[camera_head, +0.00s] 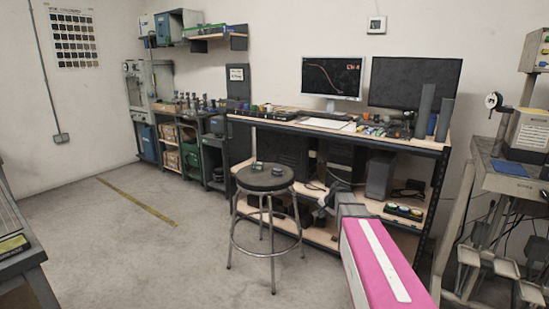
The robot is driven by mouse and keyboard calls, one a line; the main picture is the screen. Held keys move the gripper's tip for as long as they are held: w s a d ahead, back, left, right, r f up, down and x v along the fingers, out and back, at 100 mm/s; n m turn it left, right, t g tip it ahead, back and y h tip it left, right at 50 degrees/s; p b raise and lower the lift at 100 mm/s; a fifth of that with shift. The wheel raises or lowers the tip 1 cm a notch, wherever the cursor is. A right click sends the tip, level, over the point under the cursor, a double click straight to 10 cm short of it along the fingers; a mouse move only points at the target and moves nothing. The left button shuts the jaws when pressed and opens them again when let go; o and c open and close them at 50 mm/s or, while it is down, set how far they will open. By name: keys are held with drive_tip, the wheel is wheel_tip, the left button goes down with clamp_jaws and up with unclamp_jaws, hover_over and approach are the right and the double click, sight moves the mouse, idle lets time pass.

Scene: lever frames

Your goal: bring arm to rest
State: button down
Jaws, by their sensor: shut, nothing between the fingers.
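My arm, with a pink and white link (382,265), reaches up from the bottom edge right of centre. At its far end my gripper (322,208) shows small and grey against the lower shelf of the workbench. It is shut and holds nothing. The fingertips are small and hard to make out against the dark shelf. The gripper appears just right of the round stool (265,178) in the picture; I cannot tell the depth between them.
A workbench (340,128) with two monitors (333,78) stands behind my arm. A machine stand (510,180) is at the right, and a bench edge (18,245) at the lower left. Small objects lie on the stool. The floor (140,245) at left is clear.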

drive_tip(key=s+a+f+n+g+h, duration=0.1)
drive_tip(key=s+f+n+g, duration=0.1)
drive_tip(key=s, duration=1.1)
drive_tip(key=s+a+f+n+g+h, duration=0.2)
drive_tip(key=s+f+n, duration=0.3)
drive_tip(key=s, duration=0.9)
drive_tip(key=shift+f+g, duration=0.15)
drive_tip(key=shift+g, duration=0.35)
drive_tip(key=shift+s, duration=0.1)
